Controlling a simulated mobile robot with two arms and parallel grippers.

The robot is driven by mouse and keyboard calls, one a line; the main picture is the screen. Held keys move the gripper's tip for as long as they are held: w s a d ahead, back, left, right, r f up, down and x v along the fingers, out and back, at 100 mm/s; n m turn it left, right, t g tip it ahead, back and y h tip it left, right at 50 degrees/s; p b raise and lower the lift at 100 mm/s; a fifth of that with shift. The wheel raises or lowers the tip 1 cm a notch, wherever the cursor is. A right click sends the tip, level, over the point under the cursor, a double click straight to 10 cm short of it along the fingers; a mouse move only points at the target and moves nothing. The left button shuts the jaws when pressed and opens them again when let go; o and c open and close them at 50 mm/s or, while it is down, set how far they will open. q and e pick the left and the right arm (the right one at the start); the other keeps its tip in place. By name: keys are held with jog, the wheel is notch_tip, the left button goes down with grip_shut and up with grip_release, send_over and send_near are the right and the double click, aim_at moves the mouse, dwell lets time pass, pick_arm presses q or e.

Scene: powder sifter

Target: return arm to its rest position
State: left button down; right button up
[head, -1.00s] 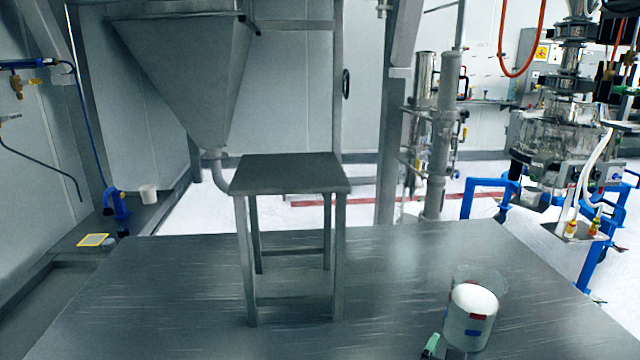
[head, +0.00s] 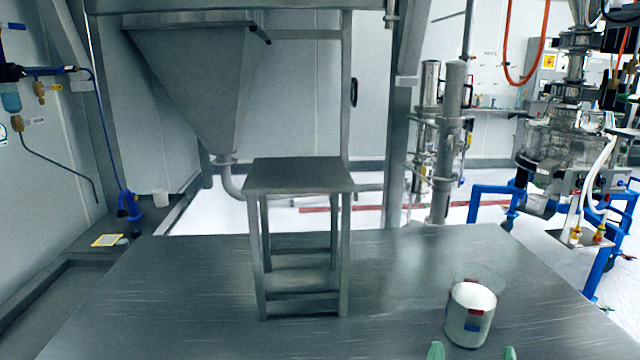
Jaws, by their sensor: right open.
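A clear beaker (head: 470,322) with white powder in it and red and blue marks stands upright on the steel table (head: 190,290), near the front right. My right gripper (head: 472,353) shows only as two green fingertips at the bottom edge. The fingertips are spread wide, with nothing seen between them. They are nearer to me than the beaker and look apart from it. The rest of the right arm is out of frame. My left gripper is not in view.
A grey steel stand (head: 298,176) stands on the table left of the beaker. A large metal hopper (head: 200,80) hangs behind it. The table is bare between the stand and the beaker. Blue-framed equipment (head: 492,190) stands beyond the table at the right.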

jog(key=s+a+n+t+y, duration=0.25)
jog(key=a+n+y, duration=0.55)
jog(key=n+y, duration=0.85)
jog(key=s+a+f+n+g, duration=0.3)
jog(key=s+f+n+g, duration=0.3)
jog(key=f+n+g, duration=0.8)
jog(key=s+d+f+n+g+h, duration=0.5)
jog(key=s+d+f+n+h, duration=0.3)
jog(key=s, duration=0.4)
notch_tip(320, 180, down, 22)
jog(key=s+d+g+p, duration=0.1)
jog(key=p, duration=0.2)
jog(key=s+d+f+g+p, duration=0.1)
jog(key=s+d+f+p, duration=0.1)
jog(key=s+f, duration=1.1)
jog(key=s+d, duration=0.1)
jog(key=s, duration=0.2)
jog(key=shift+f+y+p, duration=0.3)
jog(key=shift+f+y, duration=0.05)
jog(key=shift+f, duration=0.05)
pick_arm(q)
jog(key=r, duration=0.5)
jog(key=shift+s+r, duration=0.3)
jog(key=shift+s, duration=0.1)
pick_arm(e)
jog(key=shift+s, duration=0.2)
jog(key=shift+c, duration=0.5)
